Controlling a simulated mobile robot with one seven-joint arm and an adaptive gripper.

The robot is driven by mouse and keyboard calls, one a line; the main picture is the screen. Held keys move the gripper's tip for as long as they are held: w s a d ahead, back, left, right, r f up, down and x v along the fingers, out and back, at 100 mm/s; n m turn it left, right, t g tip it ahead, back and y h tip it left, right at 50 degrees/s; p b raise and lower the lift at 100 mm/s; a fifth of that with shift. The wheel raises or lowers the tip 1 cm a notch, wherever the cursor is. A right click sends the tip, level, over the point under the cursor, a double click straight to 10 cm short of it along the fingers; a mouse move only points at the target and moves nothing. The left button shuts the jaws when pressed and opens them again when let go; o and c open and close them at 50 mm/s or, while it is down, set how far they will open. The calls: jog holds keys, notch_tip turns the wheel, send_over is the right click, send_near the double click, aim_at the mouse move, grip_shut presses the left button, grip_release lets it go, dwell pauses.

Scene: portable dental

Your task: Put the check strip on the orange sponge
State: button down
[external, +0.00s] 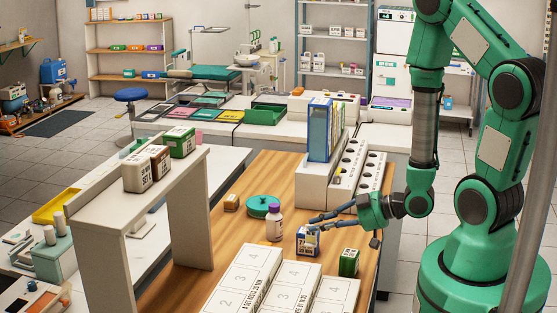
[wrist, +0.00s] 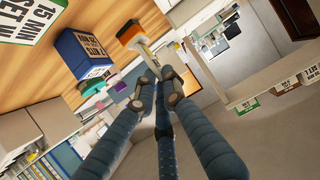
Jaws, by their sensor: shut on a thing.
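My gripper (external: 316,219) reaches left over the wooden table, its fingers just above and behind a small blue-and-white box. In the wrist view its fingertips (wrist: 157,88) are closed together on a thin pale piece (wrist: 147,53), which looks like the check strip. It sticks out beyond the tips; its held end is hidden. In the external view the strip is too small to make out. The block with an orange face and a dark layer (wrist: 130,34), seemingly the orange sponge, shows beyond the strip. A small orange block (external: 232,202) lies left of the gripper, apart from it.
A green round dish (external: 263,206) lies behind the bottle. White numbered trays (external: 250,277) fill the front; a white rack (external: 318,180) stands behind.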

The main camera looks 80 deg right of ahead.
jog(key=shift+f, duration=0.2)
jog(key=shift+w, duration=0.1)
jog(key=w+d+b, duration=0.1)
jog(key=w+d, duration=0.1)
jog(key=w, duration=0.5)
jog(key=w+d+f, duration=0.1)
jog(key=w+d, duration=0.1)
jog(key=w, duration=0.6)
jog(key=shift+d+f+b, duration=0.2)
jog(key=shift+d+b, duration=0.15)
jog(key=shift+d, duration=0.05)
jog(key=shift+f+b, duration=0.5)
jog(key=shift+f, duration=1.25)
jog(key=shift+f, duration=0.15)
jog(key=c, duration=1.8)
grip_release()
jog(key=shift+c, duration=0.2)
jog(key=shift+r, duration=0.2)
